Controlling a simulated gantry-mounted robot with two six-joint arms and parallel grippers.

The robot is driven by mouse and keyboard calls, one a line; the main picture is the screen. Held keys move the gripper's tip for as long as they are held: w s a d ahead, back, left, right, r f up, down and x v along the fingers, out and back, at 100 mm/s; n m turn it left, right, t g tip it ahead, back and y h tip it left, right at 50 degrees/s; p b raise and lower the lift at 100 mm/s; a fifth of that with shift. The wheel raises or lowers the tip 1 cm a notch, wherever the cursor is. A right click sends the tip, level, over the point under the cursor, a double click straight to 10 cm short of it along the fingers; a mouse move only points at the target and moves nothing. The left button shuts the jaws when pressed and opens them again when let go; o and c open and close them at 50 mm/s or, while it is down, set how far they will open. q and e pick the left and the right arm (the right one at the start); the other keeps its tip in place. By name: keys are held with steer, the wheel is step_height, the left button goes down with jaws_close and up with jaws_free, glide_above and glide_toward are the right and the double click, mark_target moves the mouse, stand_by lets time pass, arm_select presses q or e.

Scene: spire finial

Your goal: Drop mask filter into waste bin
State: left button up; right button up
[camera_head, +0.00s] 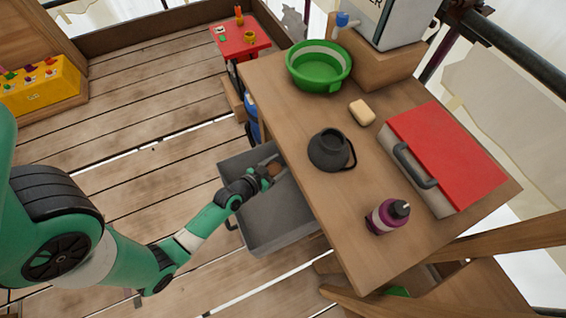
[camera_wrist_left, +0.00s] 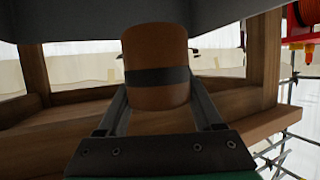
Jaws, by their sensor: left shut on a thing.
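My left gripper (camera_head: 272,174) reaches over the open grey drawer (camera_head: 275,222) at the side of the wooden workbench. It is shut on a brown cylinder with a dark band (camera_wrist_left: 155,72), which stands between the two fingers in the left wrist view. I cannot tell for sure that this cylinder is the mask filter. No waste bin can be clearly made out. My right gripper is not in view.
The workbench (camera_head: 300,125) holds a green basin (camera_head: 319,66), a soap bar (camera_head: 362,112), a dark kettle (camera_head: 328,150), a purple bottle (camera_head: 384,219) and a red-lidded box (camera_head: 445,155). A blue object (camera_head: 251,118) stands beside it. A red table (camera_head: 240,40) stands behind. Open plank floor lies left.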

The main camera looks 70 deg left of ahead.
mark_target(279, 172)
arm_select(q)
step_height(279, 172, down, 6)
steer(key=b, duration=0.5)
steer(key=shift+w+r, duration=0.1)
steer(key=shift+r, duration=0.1)
steer(key=o, duration=1.4)
steer(key=shift+s+d+r, duration=0.1)
steer(key=shift+s+r, duration=0.1)
steer(key=shift+s, duration=0.1)
steer(key=v, duration=1.1)
